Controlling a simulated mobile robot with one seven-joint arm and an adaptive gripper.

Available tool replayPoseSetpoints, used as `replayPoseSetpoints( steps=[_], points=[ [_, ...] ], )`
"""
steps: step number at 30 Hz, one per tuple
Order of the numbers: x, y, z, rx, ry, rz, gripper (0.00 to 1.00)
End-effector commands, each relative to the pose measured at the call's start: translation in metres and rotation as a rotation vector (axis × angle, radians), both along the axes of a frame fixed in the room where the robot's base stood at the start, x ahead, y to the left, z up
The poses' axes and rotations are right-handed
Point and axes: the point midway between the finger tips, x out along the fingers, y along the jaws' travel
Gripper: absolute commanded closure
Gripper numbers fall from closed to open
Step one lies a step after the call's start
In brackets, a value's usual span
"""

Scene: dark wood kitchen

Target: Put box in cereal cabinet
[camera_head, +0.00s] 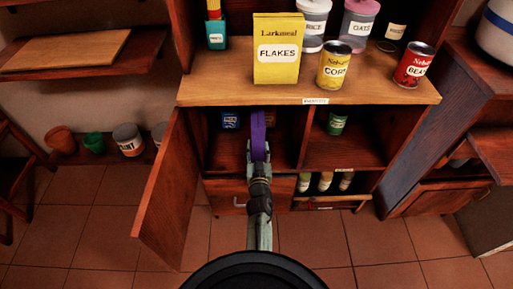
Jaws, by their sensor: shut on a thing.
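My gripper (259,158) is shut on a narrow purple box (258,128), seen nearly edge-on. The purple box is upright at the open front of the left compartment of the cabinet (225,152). How deep it is inside, and whether it touches the shelf, I cannot tell. The cabinet's door (165,190) is swung open to the left. My arm hides part of the opening.
On the counter (215,92) above stand a yellow flakes box (279,50), a yellow corn can (334,66), a red can (414,66) and jars. A divider separates the right compartment, which holds a green can (337,122). Several small jars (325,181) sit below.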

Motion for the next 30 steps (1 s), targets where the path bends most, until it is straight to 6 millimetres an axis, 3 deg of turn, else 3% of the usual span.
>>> replayPoseSetpoints(
  steps=[10, 11, 18, 30],
  points=[
    [0.0004, -0.0002, -0.0026, 0.0, -0.003, 0.0, 1.0],
    [0.0, -0.0003, -0.0025, 0.0, 0.0, -0.001, 0.57],
    [0.0001, -0.0003, -0.0021, 0.0, 0.0, -0.001, 0.41],
    [0.0001, -0.0003, 0.0004, 0.0, 0.0, -0.001, 0.39]
  ],
)
